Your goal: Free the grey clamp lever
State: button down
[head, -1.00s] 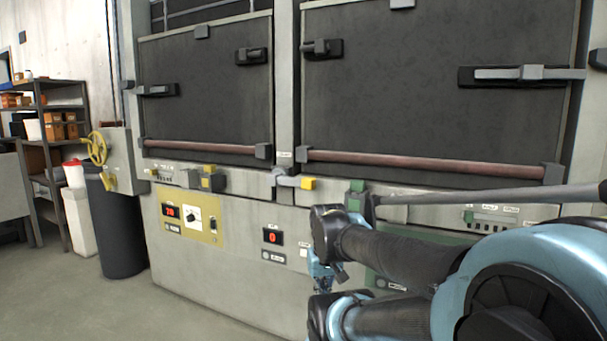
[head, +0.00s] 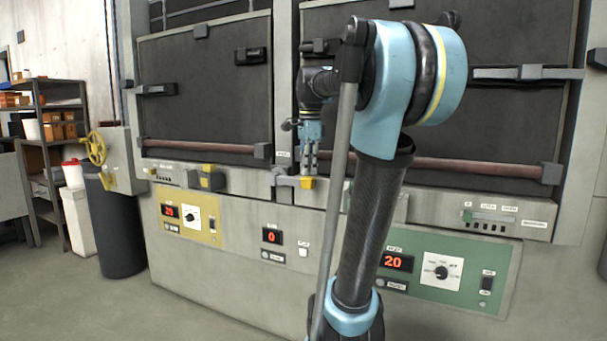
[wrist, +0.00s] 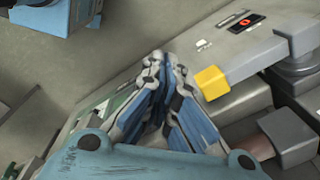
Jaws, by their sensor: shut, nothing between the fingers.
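A grey lever with a yellow end block (head: 307,183) sits on the ledge between the two dark oven doors. In the wrist view its yellow end (wrist: 212,82) and grey bar (wrist: 245,62) lie just right of my fingertips. My gripper (head: 307,172) points down above the yellow end in the head view. In the wrist view my gripper (wrist: 162,60) has its fingers together with nothing between them. It looks apart from the lever, though the exact gap is hard to judge. Which part the task calls the clamp is not marked.
A red-brown bar (head: 455,167) runs along the right door's bottom. A grey latch handle (head: 530,73) crosses that door's right side. A yellow handwheel (head: 96,147) stands at the left. Panels below carry displays and knobs. The floor at front left is clear.

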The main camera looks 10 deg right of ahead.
aim_at(303, 179)
jog(key=w+r+m, duration=0.8)
jog(key=w+r, duration=0.2)
jog(key=w, duration=0.2)
jog(key=shift+d+m+g, duration=0.3)
jog(key=shift+d+g, duration=0.1)
notch_tip(303, 179, down, 14)
jog(key=shift+s+r, duration=0.1)
jog(key=shift+a, duration=0.15)
